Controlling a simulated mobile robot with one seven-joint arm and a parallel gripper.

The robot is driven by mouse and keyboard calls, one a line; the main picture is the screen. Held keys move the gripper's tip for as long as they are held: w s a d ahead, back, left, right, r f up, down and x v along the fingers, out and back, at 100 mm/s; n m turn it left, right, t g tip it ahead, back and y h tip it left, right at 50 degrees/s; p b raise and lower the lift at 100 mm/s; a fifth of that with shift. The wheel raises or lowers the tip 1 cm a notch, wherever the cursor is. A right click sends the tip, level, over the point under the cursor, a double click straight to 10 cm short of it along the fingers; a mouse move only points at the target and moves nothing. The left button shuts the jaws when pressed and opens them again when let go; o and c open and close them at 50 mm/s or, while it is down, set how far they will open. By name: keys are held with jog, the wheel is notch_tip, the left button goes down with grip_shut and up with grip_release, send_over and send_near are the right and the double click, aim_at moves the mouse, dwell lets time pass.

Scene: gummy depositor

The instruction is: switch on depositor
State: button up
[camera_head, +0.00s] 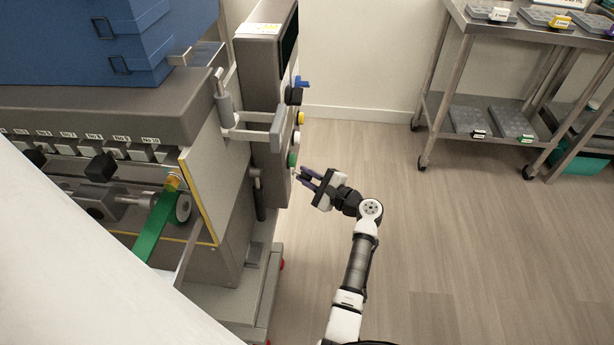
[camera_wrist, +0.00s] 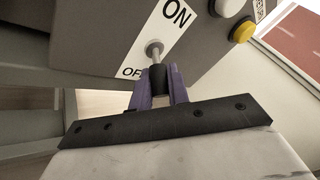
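The depositor (camera_head: 265,75) is a large grey machine on the left in the head view, with a control column facing right. In the wrist view its panel has a white label (camera_wrist: 140,48) reading ON above and OFF, partly covered, below. The head view shows my gripper (camera_head: 302,177) at the column's lower right side, below the green button (camera_head: 291,160).
A yellow button (camera_wrist: 243,31) and a white one (camera_wrist: 229,6) are right of the switch in the wrist view. Blue crates (camera_head: 90,40) sit on the machine. A wheeled metal rack (camera_head: 490,100) with trays stands at back right. The floor between is clear.

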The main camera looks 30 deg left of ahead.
jog(key=shift+r+p, duration=0.2)
jog(key=shift+p, duration=0.2)
grip_shut()
jog(key=r+n+h+p, duration=0.1)
jog(key=p, duration=0.2)
jog(key=shift+d, duration=0.15)
jog(key=r+n+h+p, duration=0.1)
jog(key=h+p, duration=0.1)
jog(key=p, duration=0.2)
jog(key=shift+w+d+r+h+p, duration=0.1)
jog(key=shift+h+p, duration=0.2)
jog(key=shift+p, duration=0.05)
jog(key=h+p, duration=0.1)
jog(key=p, duration=0.2)
jog(key=r+n+h+p, duration=0.1)
jog(key=h+p, duration=0.1)
jog(key=p, duration=0.1)
jog(key=shift+n+t+p, duration=0.3)
jog(key=shift+a+n+h+p, duration=0.2)
jog(key=shift+n+h+p, duration=0.1)
jog(key=shift+h+p, duration=0.8)
jog(key=o, duration=0.5)
grip_release()
